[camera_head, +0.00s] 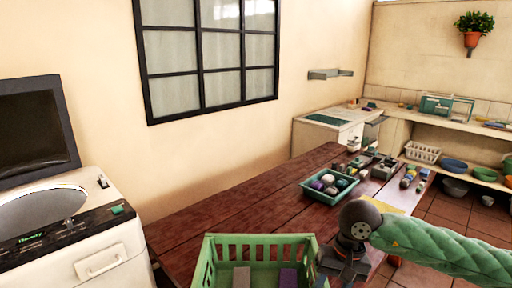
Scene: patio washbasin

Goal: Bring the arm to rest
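My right arm (440,245), in a green quilted cover, reaches in from the right edge. Its dark gripper (342,268) points down beside the right rim of a green slatted crate (258,243) at the bottom of the view. The fingertips are at the lower edge of the view, and I cannot tell whether they are open or shut. I see nothing clearly held in them. My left gripper is not in view.
A wooden table (225,222) holds a teal tray (318,194) of round items, with several small objects behind it. Grey and purple pieces lie in the crate. A white washing machine (80,235) stands at left. The table's left part is clear.

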